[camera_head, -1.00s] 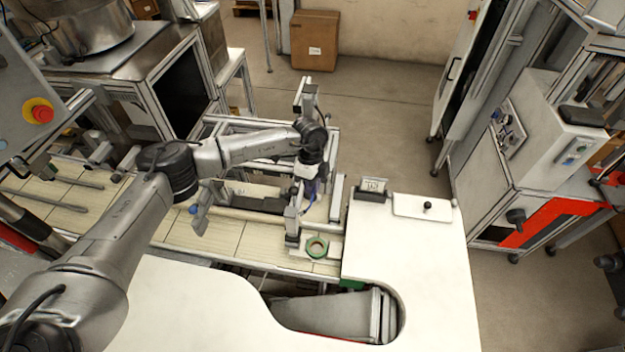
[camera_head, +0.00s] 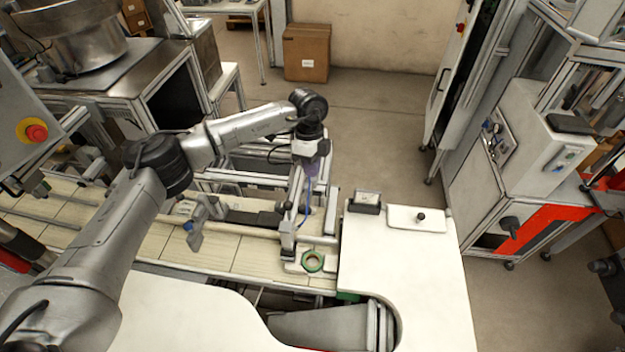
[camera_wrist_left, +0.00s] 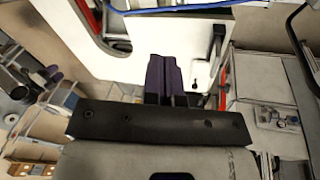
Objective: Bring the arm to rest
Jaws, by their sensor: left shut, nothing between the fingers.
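My left arm reaches in from the left, and its gripper (camera_head: 312,172) hangs above the conveyor frame at mid-picture, pointing down. Its dark purple fingers also show in the left wrist view (camera_wrist_left: 164,78), pressed together with nothing between them. A green tape reel (camera_head: 313,270) lies flat on a small pale plate at the conveyor's right end. It is below the gripper in the picture and apart from it. My right gripper is not in view.
The white worktop (camera_head: 405,285) with a curved cutout is at the front right, holding a small dark block (camera_head: 365,203) and a white plate with a black knob (camera_head: 417,218). The conveyor (camera_head: 215,250) runs left. A white machine cabinet (camera_head: 490,190) stands right; open floor lies beyond.

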